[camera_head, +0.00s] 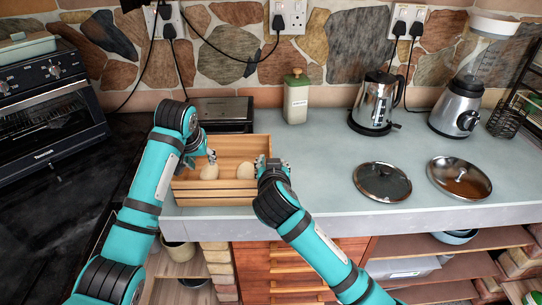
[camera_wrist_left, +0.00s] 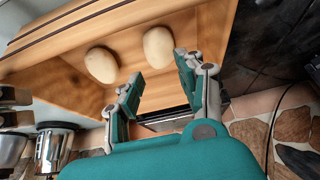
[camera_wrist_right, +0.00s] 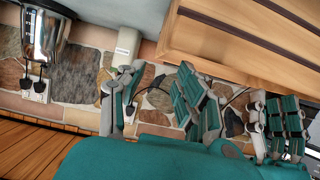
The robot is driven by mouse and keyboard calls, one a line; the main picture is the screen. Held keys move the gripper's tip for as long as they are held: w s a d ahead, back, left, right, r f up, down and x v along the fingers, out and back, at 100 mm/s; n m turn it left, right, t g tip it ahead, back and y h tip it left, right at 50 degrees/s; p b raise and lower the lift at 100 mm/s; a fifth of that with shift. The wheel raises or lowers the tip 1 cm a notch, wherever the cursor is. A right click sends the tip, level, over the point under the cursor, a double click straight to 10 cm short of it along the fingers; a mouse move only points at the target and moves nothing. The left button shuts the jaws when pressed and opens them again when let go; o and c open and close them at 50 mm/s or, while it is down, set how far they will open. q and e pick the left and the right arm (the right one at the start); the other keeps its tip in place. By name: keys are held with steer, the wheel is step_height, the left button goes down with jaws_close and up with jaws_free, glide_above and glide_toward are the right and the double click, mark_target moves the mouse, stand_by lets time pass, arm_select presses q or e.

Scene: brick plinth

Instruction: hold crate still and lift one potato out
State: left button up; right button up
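A slatted wooden crate (camera_head: 215,199) stands near the counter's front edge; its wall also shows in the right wrist view (camera_wrist_right: 245,35). Inside lie two pale potatoes, a left one (camera_head: 209,172) and a right one (camera_head: 246,170). My left gripper (camera_head: 211,158) is over the crate, close to the left potato. In the left wrist view its fingers (camera_wrist_left: 159,66) are apart, with one potato (camera_wrist_left: 159,47) just ahead of the gap and the other (camera_wrist_left: 101,64) to the side. My right gripper (camera_head: 270,162) is at the crate's right end. Its fingers (camera_wrist_right: 160,68) are apart; contact with the crate is unclear.
A toaster (camera_head: 222,110) stands behind the crate, with a green canister (camera_head: 296,98) and a kettle (camera_head: 375,102) further right. The counter between crate and lids is clear.

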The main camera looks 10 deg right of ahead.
mark_target(271, 155)
steer(key=x, duration=0.9)
steer(key=shift+w, duration=0.25)
jaws_close()
stand_by(0.4)
